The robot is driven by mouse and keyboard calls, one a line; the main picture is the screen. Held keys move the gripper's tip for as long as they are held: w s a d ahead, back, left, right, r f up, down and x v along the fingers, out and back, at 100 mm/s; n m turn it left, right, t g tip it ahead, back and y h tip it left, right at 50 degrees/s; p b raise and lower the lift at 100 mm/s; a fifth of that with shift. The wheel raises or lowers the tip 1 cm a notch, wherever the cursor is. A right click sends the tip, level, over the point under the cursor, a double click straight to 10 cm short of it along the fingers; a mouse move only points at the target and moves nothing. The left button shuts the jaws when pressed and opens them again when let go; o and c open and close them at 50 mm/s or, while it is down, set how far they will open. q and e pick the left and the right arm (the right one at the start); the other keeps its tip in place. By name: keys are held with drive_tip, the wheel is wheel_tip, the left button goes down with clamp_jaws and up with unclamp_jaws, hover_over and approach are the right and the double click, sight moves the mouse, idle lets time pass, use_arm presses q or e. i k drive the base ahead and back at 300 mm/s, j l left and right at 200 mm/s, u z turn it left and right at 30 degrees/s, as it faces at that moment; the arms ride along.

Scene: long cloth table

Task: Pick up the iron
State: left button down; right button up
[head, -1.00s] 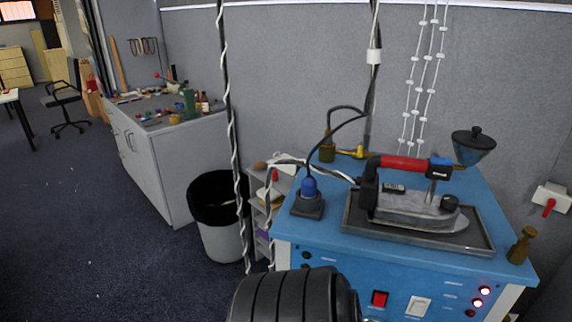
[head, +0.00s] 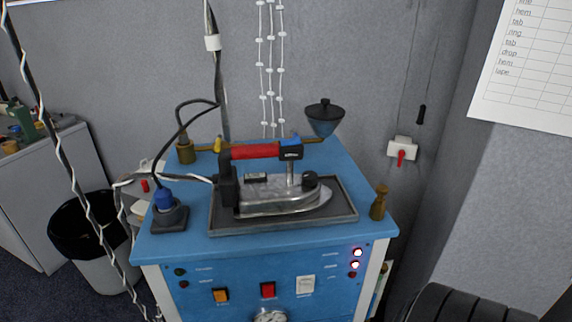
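Neither of my grippers shows in the head view. A dark ribbed part of mine is at the bottom right, well apart from the iron.
A brass bottle-shaped piece (head: 379,203) stands at the station's right corner, and a blue funnel (head: 324,117) behind the iron. A cable-wrapped pole (head: 50,130) and a black-lined bin (head: 84,238) stand left. Grey walls close off the back and right.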

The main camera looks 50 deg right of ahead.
sight(254, 197)
drive_tip(key=z, duration=1.25)
